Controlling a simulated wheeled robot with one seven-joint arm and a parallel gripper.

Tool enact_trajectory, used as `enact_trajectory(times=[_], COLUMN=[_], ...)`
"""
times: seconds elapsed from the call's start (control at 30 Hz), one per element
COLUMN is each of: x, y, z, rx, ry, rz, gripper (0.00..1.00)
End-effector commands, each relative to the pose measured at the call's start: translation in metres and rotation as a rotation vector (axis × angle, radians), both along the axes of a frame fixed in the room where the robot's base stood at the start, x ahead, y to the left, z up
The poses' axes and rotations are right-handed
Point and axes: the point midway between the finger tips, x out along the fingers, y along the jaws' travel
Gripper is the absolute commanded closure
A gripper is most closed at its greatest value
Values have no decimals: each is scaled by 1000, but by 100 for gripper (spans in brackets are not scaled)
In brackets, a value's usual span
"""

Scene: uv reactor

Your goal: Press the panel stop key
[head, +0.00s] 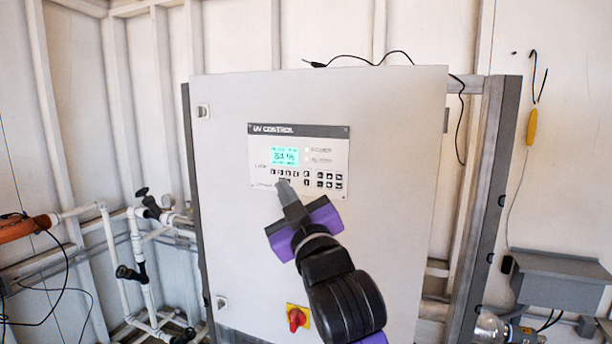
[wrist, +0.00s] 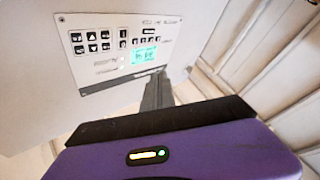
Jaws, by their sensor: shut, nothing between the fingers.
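The UV control panel (head: 342,150) is a pale plate with a lit cyan screen (head: 285,157) and dark keys below it, on the front of a grey cabinet. It shows upside down in the wrist view (wrist: 100,28). The key labels are too small to read, so I cannot tell which is the stop key. My gripper (head: 282,184) is shut and empty, its tips at the lower left of the panel, just under the left key row. In the wrist view my fingers (wrist: 158,82) point at the panel's edge beside the screen. I cannot tell whether they touch it.
A red rotary switch (head: 297,318) on a yellow plate sits low on the cabinet door (head: 390,200). White pipes with black valves (head: 140,270) stand at the left. A grey box (head: 560,280) is on the right wall. The space before the door is clear around my arm.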

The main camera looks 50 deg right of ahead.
Motion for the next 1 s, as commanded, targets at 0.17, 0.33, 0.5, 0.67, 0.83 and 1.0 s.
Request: enact_trajectory(times=[0.17,0.33,0.5,0.67,0.83,1.0], x=[7,15,22,25,26,26], y=[-23,-45,-61,-70,-73,-73], z=[-1,-1,0,0,0,0], rx=[0,-1,1,1,0,0], ry=[0,0,0,0,-1,-1], rz=[-5,-5,-2,-1,-1,-1], gripper=[100,100,100,100,100,100])
